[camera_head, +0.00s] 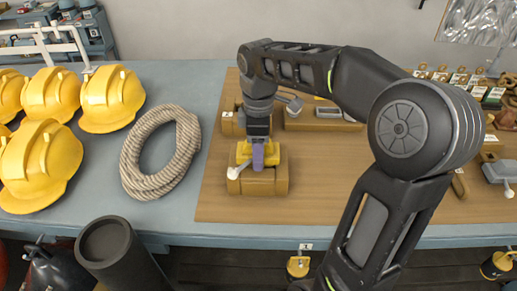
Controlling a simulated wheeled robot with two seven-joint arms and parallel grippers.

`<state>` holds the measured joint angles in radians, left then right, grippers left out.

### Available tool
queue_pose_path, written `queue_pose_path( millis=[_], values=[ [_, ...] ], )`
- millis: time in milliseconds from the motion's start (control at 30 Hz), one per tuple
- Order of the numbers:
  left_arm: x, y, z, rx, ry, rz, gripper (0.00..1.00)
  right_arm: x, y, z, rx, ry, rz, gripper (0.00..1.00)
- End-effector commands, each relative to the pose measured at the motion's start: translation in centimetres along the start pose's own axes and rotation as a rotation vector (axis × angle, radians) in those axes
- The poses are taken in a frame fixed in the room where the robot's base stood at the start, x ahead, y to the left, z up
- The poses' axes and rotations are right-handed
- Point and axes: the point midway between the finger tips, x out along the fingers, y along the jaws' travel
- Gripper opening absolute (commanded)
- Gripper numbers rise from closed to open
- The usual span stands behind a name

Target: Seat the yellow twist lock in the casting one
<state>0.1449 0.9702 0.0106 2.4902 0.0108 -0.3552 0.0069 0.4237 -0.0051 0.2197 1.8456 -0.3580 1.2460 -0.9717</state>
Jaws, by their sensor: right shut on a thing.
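The yellow twist lock (243,152) is at the brown casting (268,187) on the wooden board. My right gripper (258,158) points straight down over the casting and is shut on the yellow twist lock. Its purple finger hides the middle of the lock. A pale knobbed lever (233,173) sticks out at the lower left, in front of the casting. The lock's lower part is hidden, so I cannot tell how deep it sits in the casting. My left gripper is not in view.
Another brown casting (229,124) stands behind, partly hidden by my right arm. A longer brown block (305,124) lies behind to the right. A coiled rope (160,153) and several yellow helmets (40,165) lie to the left. The board (320,200) is clear right of the casting.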

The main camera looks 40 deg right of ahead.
Motion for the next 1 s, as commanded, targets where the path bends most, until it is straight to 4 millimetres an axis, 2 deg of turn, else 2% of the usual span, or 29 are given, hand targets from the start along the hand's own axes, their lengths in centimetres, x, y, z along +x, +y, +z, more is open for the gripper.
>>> queue_pose_path(
  millis=[267, 300, 600, 1000],
  values=[
    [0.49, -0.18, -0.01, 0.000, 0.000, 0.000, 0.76, 0.66, 0.03, -0.02, 0.000, 0.001, 0.002, 0.00],
    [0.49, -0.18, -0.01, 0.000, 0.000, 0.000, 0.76, 0.67, 0.03, -0.02, 0.000, 0.001, 0.002, 0.55],
    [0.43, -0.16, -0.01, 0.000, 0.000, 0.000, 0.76, 0.65, 0.02, 0.00, 0.000, 0.000, 0.001, 0.80],
    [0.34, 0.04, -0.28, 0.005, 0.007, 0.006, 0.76, 0.35, 0.03, -0.01, 0.000, 0.000, 0.001, 0.80]
  ],
)
